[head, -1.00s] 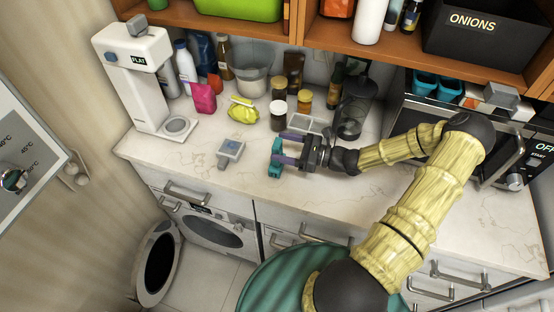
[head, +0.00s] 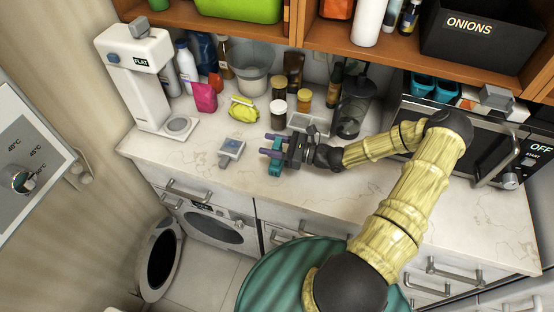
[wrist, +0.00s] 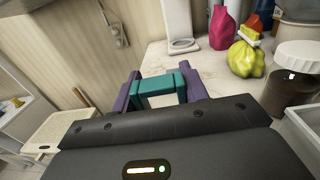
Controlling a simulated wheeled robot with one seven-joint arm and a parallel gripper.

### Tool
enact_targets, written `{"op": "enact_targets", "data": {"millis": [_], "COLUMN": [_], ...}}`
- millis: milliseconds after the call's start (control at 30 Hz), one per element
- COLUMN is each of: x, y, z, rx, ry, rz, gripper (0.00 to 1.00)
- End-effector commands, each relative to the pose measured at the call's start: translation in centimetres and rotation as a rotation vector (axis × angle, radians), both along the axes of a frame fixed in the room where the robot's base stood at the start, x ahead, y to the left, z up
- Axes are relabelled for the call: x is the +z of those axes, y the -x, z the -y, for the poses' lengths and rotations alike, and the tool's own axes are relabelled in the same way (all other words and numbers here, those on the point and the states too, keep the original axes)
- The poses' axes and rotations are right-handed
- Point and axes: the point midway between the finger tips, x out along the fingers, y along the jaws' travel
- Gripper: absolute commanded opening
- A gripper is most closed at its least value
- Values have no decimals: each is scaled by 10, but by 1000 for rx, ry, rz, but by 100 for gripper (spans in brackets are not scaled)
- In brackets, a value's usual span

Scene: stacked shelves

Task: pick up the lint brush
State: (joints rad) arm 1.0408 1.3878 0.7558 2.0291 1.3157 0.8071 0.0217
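The lint brush appears to be the teal piece (head: 275,169) low at the front of the marble counter, partly hidden by my fingers. In the wrist view the teal piece (wrist: 163,87) spans the gap between my two purple fingers, with its sides against them. My gripper (head: 268,146) reaches left over the counter, its fingers one on each side of the teal piece and close to it. My gripper looks shut on it. It seems to be still at counter height.
A small grey-blue item (head: 231,149) lies just left of my fingertips. A white coffee machine (head: 140,75) stands at the far left. Jars (head: 279,113), a yellow bag (head: 243,109) and a pink bottle (head: 204,97) stand behind. A microwave (head: 460,140) is at right.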

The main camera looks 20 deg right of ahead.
Motion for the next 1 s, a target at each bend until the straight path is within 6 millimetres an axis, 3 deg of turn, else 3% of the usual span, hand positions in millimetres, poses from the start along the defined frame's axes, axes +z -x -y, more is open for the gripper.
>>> {"op": "enact_targets", "data": {"millis": [33, 100, 533, 1000], "x": [0, 0, 9, 82], "y": [0, 0, 0, 0], "z": [0, 0, 1, 1], "rx": [0, 0, 0, -1], "ry": [0, 0, 1, 3], "rz": [0, 0, 2, 3], "gripper": [34, 21, 21, 21]}}
